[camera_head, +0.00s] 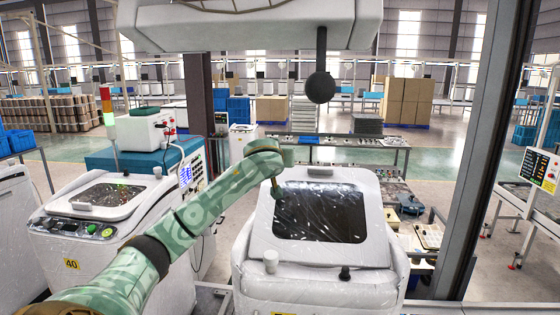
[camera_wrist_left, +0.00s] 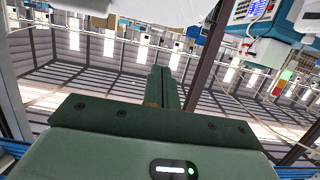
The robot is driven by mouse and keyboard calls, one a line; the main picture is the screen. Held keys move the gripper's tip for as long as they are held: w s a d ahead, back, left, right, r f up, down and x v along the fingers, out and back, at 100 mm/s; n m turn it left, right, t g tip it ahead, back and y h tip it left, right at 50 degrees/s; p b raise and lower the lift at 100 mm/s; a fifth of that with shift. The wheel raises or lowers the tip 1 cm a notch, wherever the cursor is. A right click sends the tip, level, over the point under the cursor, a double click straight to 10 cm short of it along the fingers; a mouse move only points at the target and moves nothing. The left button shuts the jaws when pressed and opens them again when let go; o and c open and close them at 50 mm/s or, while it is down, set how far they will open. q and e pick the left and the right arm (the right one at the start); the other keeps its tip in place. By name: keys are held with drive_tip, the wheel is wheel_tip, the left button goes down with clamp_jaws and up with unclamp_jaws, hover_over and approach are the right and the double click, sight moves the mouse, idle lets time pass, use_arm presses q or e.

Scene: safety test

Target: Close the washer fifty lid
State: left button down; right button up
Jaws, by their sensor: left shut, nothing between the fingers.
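A white washer (camera_head: 250,250) stands in the centre; its yellow label is cut off by the bottom edge, so its number cannot be read. Its lid (camera_head: 375,225) has a dark window and a grey handle (camera_head: 320,172) along its upper, far edge. The lid looks tilted up, but I cannot tell how wide any gap is. My left gripper (camera_head: 278,192) hangs at the left edge of the window in the head view; contact cannot be told. In the left wrist view its green fingers (camera_wrist_left: 162,88) are together and empty. My right gripper is not in view.
A second washer labelled 40 (camera_head: 45,255) stands at the left, with a light tower (camera_head: 107,108) behind it. A dark post (camera_head: 485,150) rises at the right. A workbench (camera_head: 350,150) lies behind the central washer. Open green floor (camera_head: 450,160) lies beyond.

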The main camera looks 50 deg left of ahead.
use_arm(q)
drive_tip(key=x, duration=0.2)
drive_tip(key=p+x, duration=0.2)
drive_tip(key=x, duration=0.1)
drive_tip(key=shift+w+a+r, duration=0.15)
drive_tip(key=shift+w+a, duration=0.05)
drive_tip(key=shift+w, duration=0.2)
drive_tip(key=f, duration=0.1)
drive_tip(key=w+a+f+p, duration=0.1)
drive_tip(key=f, duration=0.1)
drive_tip(key=shift+w, duration=0.2)
drive_tip(key=shift+a+f, duration=0.25)
drive_tip(key=shift+f, duration=0.2)
drive_tip(key=shift+w+d, duration=0.1)
drive_tip(key=shift+w, duration=0.05)
